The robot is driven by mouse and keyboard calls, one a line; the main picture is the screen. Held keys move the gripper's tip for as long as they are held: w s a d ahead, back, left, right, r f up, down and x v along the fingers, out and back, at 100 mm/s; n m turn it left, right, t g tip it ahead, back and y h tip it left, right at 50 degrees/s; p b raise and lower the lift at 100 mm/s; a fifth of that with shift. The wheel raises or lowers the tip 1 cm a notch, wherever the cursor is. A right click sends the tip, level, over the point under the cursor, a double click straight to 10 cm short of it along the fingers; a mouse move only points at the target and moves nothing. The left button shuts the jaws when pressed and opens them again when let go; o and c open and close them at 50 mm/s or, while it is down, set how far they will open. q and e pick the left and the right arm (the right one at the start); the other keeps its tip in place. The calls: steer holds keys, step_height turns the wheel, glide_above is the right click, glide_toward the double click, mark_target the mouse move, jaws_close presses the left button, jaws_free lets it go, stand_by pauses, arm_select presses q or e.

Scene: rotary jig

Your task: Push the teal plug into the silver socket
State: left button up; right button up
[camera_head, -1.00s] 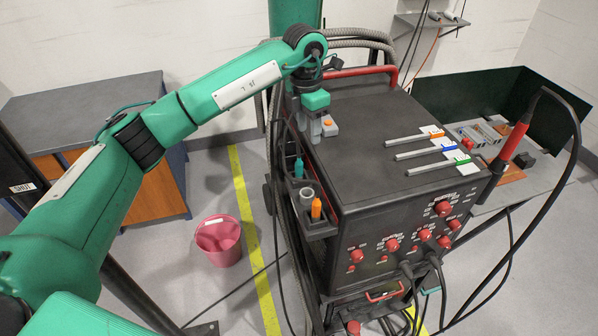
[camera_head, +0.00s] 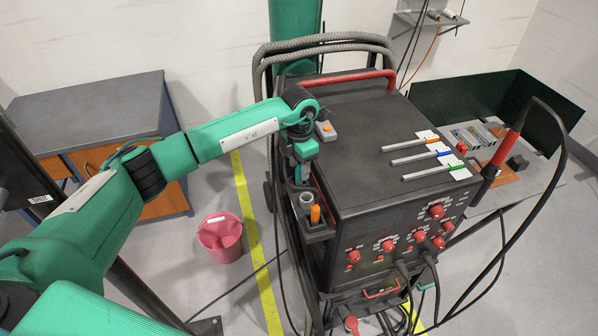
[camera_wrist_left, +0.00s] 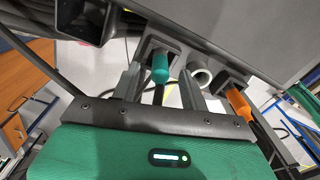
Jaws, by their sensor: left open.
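The teal plug (camera_wrist_left: 160,66) stands in a black holder on the side of the dark machine, between the two fingers of my left gripper in the left wrist view. My right gripper is not in view.
An orange plug (camera_head: 315,213) stands beside the ring. The dark machine (camera_head: 370,190) has red knobs and several cables. A grey box with an orange button (camera_head: 326,131) and silver rods (camera_head: 410,158) lie on top. A pink bucket (camera_head: 221,238) stands on the floor.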

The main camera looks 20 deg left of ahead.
arm_select(q)
steer(key=shift+f, duration=1.15)
jaws_close()
steer(key=shift+r, duration=0.15)
